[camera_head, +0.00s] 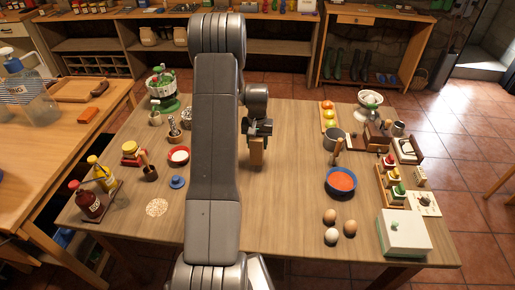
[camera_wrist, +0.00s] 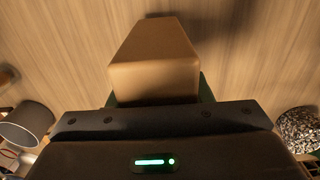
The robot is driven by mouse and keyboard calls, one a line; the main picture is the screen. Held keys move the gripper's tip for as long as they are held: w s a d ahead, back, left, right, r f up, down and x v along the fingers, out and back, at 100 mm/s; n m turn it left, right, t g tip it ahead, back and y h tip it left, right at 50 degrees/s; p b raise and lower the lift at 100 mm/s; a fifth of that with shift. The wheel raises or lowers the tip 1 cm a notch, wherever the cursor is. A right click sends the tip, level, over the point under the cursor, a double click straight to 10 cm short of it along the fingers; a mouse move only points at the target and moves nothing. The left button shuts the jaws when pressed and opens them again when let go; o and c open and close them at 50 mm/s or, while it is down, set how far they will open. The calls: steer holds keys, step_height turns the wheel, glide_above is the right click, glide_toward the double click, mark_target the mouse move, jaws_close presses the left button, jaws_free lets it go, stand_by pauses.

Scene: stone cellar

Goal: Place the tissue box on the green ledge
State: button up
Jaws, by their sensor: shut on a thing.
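My gripper (camera_head: 258,137) is shut on a plain tan box (camera_head: 257,155) over the back middle of the wooden table. The tan box also shows in the wrist view (camera_wrist: 155,65), pointing away from the jaws, with green finger edges beside it. I see no print or tissue on it, so I cannot tell for sure that it is the tissue box. Whether it touches the table is unclear. A white box (camera_head: 404,233) with a green part on top stands at the table's front right corner. I cannot make out a green ledge in either view.
The table (camera_head: 290,205) is bare around the held box.

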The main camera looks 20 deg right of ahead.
steer(key=shift+f+p, duration=0.4)
steer(key=shift+f, duration=1.45)
steer(key=shift+f, duration=0.15)
steer(key=o, duration=1.1)
